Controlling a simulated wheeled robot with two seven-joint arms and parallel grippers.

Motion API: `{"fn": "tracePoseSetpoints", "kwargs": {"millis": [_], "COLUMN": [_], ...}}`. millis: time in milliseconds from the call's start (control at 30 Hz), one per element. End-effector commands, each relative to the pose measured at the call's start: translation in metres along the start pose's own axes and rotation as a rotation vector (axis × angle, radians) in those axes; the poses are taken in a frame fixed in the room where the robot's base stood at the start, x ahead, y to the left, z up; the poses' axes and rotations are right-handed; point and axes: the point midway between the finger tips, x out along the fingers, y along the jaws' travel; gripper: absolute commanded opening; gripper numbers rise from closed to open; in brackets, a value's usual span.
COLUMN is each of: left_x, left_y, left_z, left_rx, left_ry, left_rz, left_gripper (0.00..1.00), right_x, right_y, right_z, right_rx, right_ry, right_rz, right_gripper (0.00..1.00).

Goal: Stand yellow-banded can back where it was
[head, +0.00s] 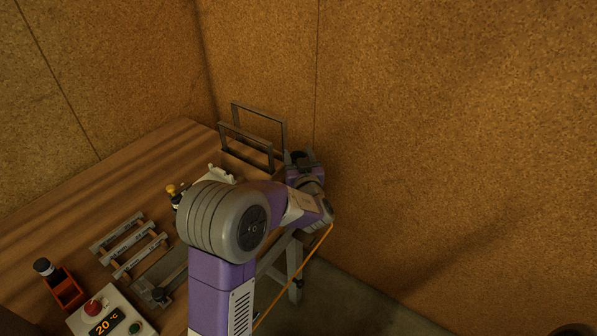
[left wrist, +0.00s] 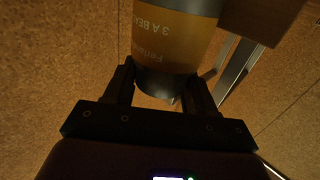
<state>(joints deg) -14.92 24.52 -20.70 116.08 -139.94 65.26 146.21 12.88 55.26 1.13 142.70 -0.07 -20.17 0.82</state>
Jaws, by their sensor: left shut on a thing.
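The yellow-banded can (left wrist: 172,38) shows in the left wrist view, a grey can with a wide yellow band and lettering that appears upside down. My left gripper (left wrist: 162,88) is shut on the can's near end. In the head view the left gripper (head: 303,160) is at the far right edge of the wooden bench, beside a dark upright frame. The can is not distinguishable in the head view. My right gripper is not in view.
The dark double frame (head: 273,145) stands at the bench's back corner. On the wooden bench (head: 120,168) are a slatted rack (head: 130,243), a red holder (head: 66,290) with a black-capped item, and a control box (head: 113,318) reading 20 °C. Cork-like walls (head: 450,120) enclose the corner.

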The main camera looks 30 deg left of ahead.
Motion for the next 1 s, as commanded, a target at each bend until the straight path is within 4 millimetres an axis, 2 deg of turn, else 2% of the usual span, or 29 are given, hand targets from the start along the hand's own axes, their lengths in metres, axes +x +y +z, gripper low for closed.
{"fn": "tracePoseSetpoints", "kwargs": {"millis": [300,700,733,867,1000], "left_x": [0.000,0.000,0.000,0.000,0.000], "left_y": [0.000,0.000,0.000,0.000,0.000], "left_z": [0.037,0.041,0.041,0.040,0.040], "left_rx": [0.003,-0.001,0.001,0.001,0.001], "left_ry": [0.000,0.001,-0.001,-0.001,-0.001], "left_rz": [0.000,0.000,0.000,0.000,0.000], "left_gripper": [0.18,0.18,0.60,0.80,0.81], "right_x": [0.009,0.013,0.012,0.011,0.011], "right_y": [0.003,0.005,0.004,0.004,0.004], "right_z": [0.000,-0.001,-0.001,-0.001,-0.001], "right_rx": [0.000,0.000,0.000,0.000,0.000], "right_ry": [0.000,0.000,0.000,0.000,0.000], "right_rz": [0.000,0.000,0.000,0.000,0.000], "right_gripper": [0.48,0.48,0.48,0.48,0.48]}}
